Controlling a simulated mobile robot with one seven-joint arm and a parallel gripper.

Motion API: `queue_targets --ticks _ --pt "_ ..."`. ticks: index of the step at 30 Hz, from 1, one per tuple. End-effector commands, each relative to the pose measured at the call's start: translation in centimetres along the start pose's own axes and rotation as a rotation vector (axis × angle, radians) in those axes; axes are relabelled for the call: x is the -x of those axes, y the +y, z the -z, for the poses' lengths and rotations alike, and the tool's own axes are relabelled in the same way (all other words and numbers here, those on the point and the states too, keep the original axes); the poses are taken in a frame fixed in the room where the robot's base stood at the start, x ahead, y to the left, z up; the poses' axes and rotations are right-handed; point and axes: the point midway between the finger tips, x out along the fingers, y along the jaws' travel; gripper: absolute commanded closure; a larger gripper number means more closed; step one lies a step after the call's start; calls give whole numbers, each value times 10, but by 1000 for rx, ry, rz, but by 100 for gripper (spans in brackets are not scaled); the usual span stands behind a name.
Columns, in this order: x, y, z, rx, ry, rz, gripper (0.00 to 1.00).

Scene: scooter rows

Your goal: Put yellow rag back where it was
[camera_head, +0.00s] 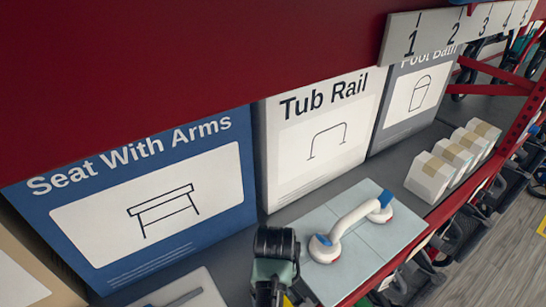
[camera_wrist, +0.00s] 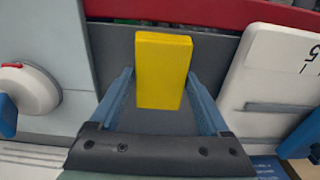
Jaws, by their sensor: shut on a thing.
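The yellow rag (camera_wrist: 163,75) looks like a folded, upright rectangular block in the wrist view. It sits between the two blue fingers of my gripper (camera_wrist: 160,92), which is shut on it. Behind it is the dark grey shelf surface (camera_wrist: 112,45), in a gap between two pale boards. Whether the rag touches the shelf I cannot tell. In the head view only a small yellow patch of the rag (camera_head: 288,301) shows at the bottom edge, beside my dark wrist; the fingers are hidden there.
A pale tiled panel (camera_head: 380,256) with a white grab handle (camera_head: 345,222) lies right of my wrist. A white board (camera_head: 185,291) lies on the left. Boxes marked Seat With Arms (camera_head: 110,250), Tub Rail (camera_head: 300,180) and Foot Bath (camera_head: 385,130) stand behind. Several small white boxes (camera_head: 428,180) stand farther right.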

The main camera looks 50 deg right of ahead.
Motion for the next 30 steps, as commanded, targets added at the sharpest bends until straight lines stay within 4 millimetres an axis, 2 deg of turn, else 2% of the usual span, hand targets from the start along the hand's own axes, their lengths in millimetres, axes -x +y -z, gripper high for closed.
queue_targets --ticks 5,6,8,19,30 --pt "0 0 0 1 -1 1 64" --pt "0 0 0 1 -1 1 13" --pt "0 0 0 1 -1 1 2" --pt "6 0 0 1 -1 1 0" --pt "53 0 0 1 -2 0 0"
